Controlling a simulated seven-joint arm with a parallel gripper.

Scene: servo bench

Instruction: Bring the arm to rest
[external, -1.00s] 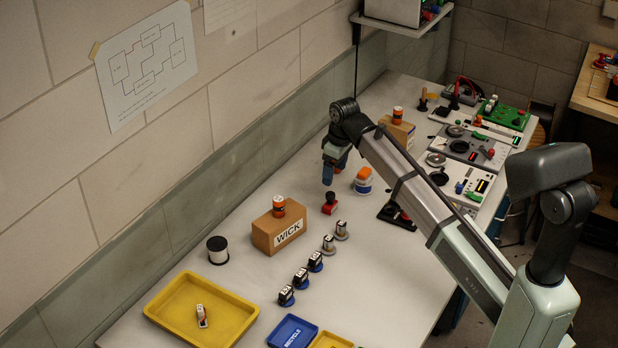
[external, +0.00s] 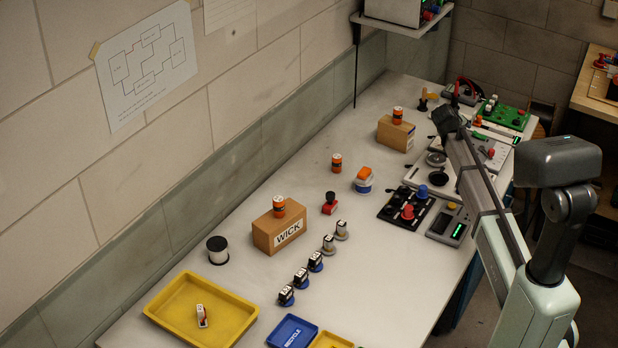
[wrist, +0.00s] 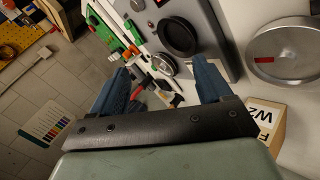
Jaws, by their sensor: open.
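My arm (external: 478,185) reaches over the far right part of the bench, and its end hides my gripper in the external view. In the wrist view my gripper (wrist: 162,78) is open, with its two blue fingers well apart and nothing held between them. Beyond the fingers are a grey panel with a black round dish (wrist: 179,37) and a green board (wrist: 112,33). A small orange and black can (external: 336,163) stands upright on the bench, clear of the arm.
A cardboard box marked WICK (external: 282,231) carries another orange can (external: 279,207). A yellow tray (external: 165,309) and a blue bin (external: 283,326) are at the front. A black panel with knobs (external: 386,212) lies beside the arm. Bare bench lies at centre right (external: 385,275).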

